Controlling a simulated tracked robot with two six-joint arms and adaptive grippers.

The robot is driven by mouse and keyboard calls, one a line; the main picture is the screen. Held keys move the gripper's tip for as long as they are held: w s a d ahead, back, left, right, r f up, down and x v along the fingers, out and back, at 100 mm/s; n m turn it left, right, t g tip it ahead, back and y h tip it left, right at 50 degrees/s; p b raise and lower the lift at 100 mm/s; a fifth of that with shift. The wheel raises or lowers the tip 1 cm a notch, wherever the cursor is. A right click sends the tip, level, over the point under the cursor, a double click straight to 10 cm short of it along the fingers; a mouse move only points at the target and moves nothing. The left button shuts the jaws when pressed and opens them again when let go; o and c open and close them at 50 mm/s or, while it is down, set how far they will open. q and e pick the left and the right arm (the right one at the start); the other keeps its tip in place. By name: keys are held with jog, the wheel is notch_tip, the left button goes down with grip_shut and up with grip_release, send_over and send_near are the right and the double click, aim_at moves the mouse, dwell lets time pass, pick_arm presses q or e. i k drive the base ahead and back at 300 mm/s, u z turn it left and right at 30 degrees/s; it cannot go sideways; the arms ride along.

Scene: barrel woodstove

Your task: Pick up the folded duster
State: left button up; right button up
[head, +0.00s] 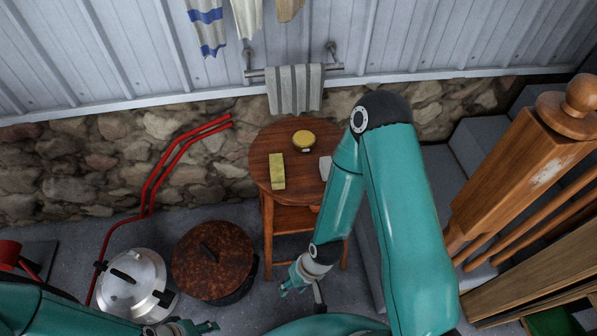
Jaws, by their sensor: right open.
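A flat yellow rectangular thing, which looks like the folded duster (277,171), lies on the left part of a round wooden table (262,150). My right gripper (287,287) is open and empty, low in front of the table and well below the duster in the picture, apart from it. My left gripper (206,328) shows at the bottom edge, far from the table; its fingers are too small and cut off to read.
A round yellow tin (304,140) and a pale item (325,167), partly hidden by my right arm, share the tabletop. A rusty lidded pot (212,258) and a silver lidded pot (133,284) stand left. A grey towel (294,90) hangs behind. A wooden railing (520,165) stands right.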

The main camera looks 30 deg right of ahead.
aim_at(277, 170)
jog(key=z, duration=0.6)
jog(key=i, duration=0.65)
jog(key=z, duration=0.15)
jog(key=k, duration=1.15)
jog(key=u, duration=0.65)
jog(key=i, duration=1)
jog(key=z, duration=0.1)
